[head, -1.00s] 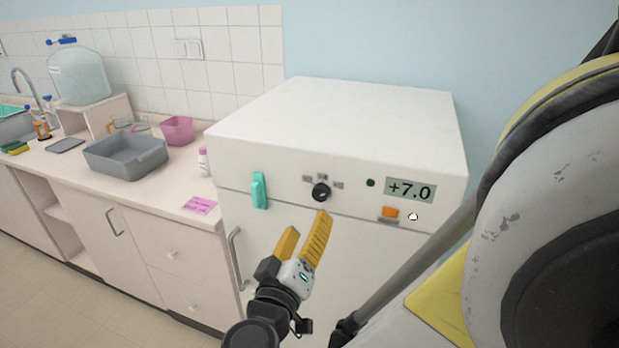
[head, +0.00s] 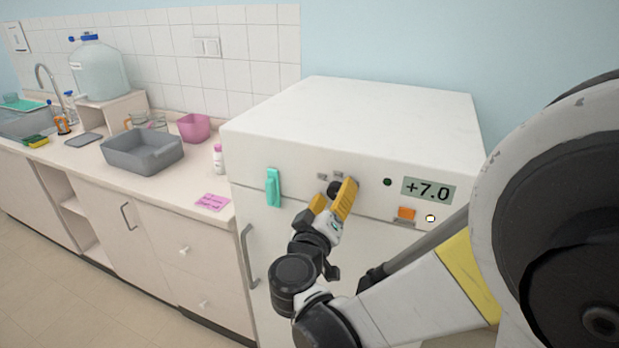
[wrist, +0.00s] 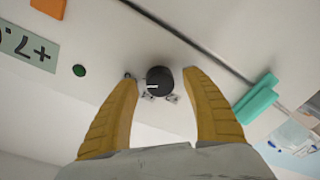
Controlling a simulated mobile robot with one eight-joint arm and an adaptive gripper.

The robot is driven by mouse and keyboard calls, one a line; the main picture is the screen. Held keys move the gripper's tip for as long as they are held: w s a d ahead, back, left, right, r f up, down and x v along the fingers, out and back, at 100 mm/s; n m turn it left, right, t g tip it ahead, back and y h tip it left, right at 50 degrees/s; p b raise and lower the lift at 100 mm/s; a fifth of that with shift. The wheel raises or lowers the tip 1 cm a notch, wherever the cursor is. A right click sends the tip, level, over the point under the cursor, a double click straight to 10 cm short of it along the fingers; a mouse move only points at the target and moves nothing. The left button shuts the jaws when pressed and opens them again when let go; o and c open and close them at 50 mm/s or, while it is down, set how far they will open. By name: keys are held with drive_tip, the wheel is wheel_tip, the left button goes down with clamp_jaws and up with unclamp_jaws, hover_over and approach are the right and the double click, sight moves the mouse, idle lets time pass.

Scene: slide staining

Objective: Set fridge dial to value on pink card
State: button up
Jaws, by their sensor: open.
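The fridge is a white box (head: 360,110) with a front panel. Its black dial (wrist: 159,80) has a white pointer mark and sits between my open yellow fingers in the wrist view. In the head view the dial (head: 334,188) is partly hidden by my gripper (head: 332,197). My gripper is open around the dial, and I cannot tell whether it touches it. The display (head: 428,191) reads +7.0. The pink card (head: 213,202) lies on the counter left of the fridge; its writing is too small to read.
A teal handle (head: 273,187) is left of the dial. A green round light (head: 388,182) and an orange switch (head: 406,214) are to its right. A grey basin (head: 142,160), a pink container (head: 194,128) and a small bottle (head: 218,160) stand on the counter.

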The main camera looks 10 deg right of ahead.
drive_tip(key=c, duration=1.2)
drive_tip(key=n, duration=0.5)
drive_tip(key=shift+n, duration=0.3)
drive_tip(key=n+g, duration=0.1)
drive_tip(key=n, duration=0.4)
drive_tip(key=shift+n, duration=0.3)
drive_tip(key=o, duration=1.2)
